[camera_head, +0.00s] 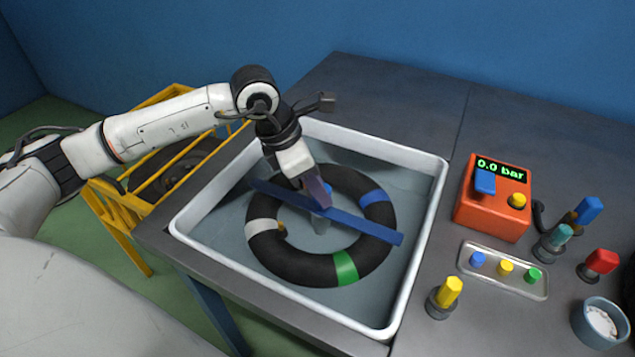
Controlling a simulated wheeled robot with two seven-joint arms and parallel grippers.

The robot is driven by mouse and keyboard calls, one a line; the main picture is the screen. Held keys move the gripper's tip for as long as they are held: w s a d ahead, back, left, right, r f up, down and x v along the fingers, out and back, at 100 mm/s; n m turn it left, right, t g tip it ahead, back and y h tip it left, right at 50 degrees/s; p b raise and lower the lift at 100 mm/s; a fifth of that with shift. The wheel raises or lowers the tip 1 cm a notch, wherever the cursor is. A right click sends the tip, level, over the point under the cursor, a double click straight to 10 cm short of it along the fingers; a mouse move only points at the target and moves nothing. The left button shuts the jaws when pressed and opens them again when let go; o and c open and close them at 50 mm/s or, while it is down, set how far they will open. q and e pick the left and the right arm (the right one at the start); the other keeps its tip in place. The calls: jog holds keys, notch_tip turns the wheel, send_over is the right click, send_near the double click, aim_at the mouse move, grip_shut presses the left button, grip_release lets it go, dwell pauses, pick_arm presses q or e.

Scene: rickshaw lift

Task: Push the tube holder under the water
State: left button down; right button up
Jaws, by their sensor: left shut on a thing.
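The tube holder is a long blue bar (363,226) lying across a black inner tube (305,268) in the white water basin (424,248). The tube carries white, green and blue bands. My left gripper (319,204) is over the middle of the bar and shut, its fingertips on the bar's centre part. The fingers hide part of the holder there. Water shows inside the basin, but I cannot tell how deep the tube and bar sit in it. My right gripper is not in view.
Right of the basin stand an orange pressure box (492,212) reading 0.0 bar, a tray (503,270) of coloured caps, a yellow-handled tool (445,297), other coloured tools and a bowl (601,322). A yellow rack (128,215) stands left. The table behind the basin is clear.

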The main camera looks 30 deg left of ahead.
pick_arm(q)
notch_tip(320, 180, down, 3)
jog(key=shift+f+b, duration=0.1)
jog(key=shift+b, duration=0.5)
jog(key=shift+s, duration=0.1)
jog(key=c, duration=1.3)
grip_release()
jog(key=shift+r, duration=0.3)
jog(key=v, duration=1)
